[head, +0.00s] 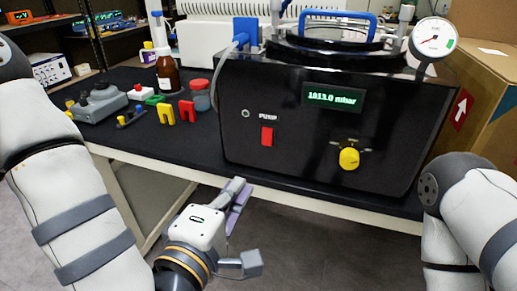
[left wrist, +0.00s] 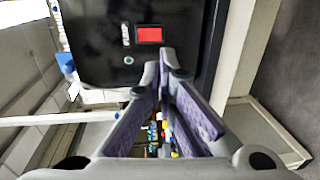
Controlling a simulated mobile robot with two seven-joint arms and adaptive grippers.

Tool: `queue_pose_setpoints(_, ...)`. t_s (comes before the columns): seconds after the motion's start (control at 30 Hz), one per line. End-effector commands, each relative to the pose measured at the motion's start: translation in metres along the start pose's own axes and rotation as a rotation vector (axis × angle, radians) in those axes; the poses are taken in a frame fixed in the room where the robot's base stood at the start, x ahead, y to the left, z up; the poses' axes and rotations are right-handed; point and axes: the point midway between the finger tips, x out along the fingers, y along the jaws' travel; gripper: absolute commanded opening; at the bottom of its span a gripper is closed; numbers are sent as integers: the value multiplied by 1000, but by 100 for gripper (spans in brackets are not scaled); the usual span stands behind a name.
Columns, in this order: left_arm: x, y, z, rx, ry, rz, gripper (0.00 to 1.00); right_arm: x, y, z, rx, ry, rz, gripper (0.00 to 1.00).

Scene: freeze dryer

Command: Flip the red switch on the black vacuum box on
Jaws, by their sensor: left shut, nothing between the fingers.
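The black vacuum box (head: 310,155) stands on the bench with its front panel facing me. Its red switch (head: 267,136) sits under the "PUMP" label, left of centre on the panel. My left gripper (head: 238,190) is in front of the bench edge, below and a little left of the switch, with its fingers pointing up toward the panel. It is shut and empty. The left wrist view shows the red switch (left wrist: 149,34) just beyond the closed fingertips (left wrist: 165,72), apart from them in the picture. Which way the switch is set, I cannot tell. My right gripper is out of view.
A yellow knob (head: 349,158) and a lit display (head: 333,97) reading 1013.0 mbar are on the panel. A gauge (head: 432,38) rises at the box's right. A brown bottle (head: 167,72) and yellow and red clips stand left on the bench (head: 190,145). A cardboard carton (head: 485,85) is at right.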

Motion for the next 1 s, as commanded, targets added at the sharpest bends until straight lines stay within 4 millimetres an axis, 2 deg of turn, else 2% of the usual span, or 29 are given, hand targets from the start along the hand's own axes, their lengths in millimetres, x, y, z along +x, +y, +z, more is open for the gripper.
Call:
queue_pose_setpoints(0.17,9,-1,0,2,1,-1,0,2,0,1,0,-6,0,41)
queue_pose_setpoints(0.7,118,-2,0,3,0,-2,0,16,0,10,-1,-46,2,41)
queue_pose_setpoints(0.83,133,-2,0,3,0,-3,0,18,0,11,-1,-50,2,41)
queue_pose_setpoints(1.0,140,-2,0,4,0,-3,0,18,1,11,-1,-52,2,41)
